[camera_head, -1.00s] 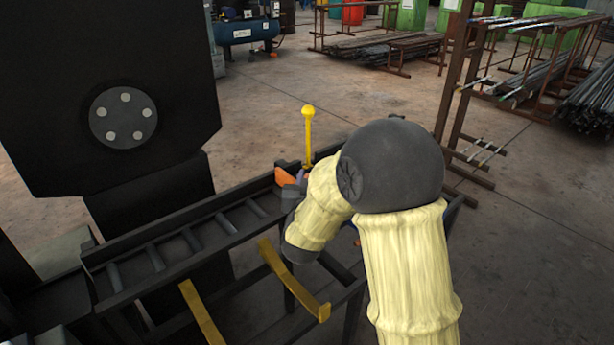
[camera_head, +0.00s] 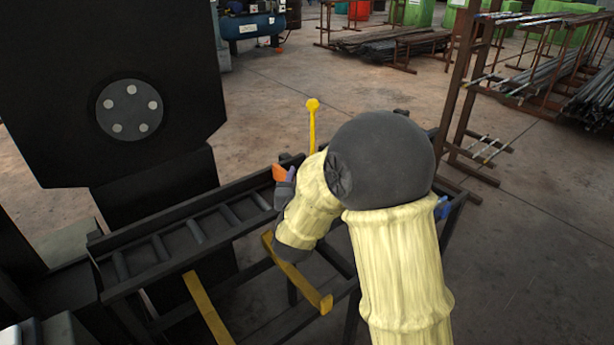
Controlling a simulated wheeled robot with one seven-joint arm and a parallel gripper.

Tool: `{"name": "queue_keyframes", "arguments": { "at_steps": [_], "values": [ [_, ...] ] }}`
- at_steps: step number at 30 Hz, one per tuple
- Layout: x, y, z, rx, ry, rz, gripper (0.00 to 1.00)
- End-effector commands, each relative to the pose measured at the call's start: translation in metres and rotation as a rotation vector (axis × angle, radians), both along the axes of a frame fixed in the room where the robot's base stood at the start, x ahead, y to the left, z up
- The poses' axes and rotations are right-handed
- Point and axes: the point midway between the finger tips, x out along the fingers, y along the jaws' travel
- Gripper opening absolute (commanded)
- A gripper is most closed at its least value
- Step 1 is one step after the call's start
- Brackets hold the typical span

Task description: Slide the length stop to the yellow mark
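A small orange piece (camera_head: 280,173), perhaps part of the length stop, shows at the far side of the black roller table (camera_head: 165,205). My gripper (camera_head: 285,188) is beside it, seen only as a small dark and greyish-purple part. My cream-sleeved arm covers most of it, so its fingers and any grip are hidden. A yellow post with a round top (camera_head: 312,125) stands upright at the table's far edge, just right of the orange piece. I cannot tell whether this post is the yellow mark.
Two yellow bars (camera_head: 298,275) stick out from the table's near side, below my arm. A large black plate with a bolted hub (camera_head: 130,109) stands at the left. A rusty rack (camera_head: 462,90) stands at the right. Open concrete floor lies behind the table.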

Motion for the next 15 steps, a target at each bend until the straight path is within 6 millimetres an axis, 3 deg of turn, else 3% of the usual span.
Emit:
{"name": "queue_keyframes", "arguments": {
  "at_steps": [8, 15],
  "values": [
    [-0.009, 0.002, 0.001, 0.0, 0.0, 0.0, 0.53],
    [-0.047, 0.01, 0.002, 0.0, 0.0, 0.004, 0.53]
  ]
}}
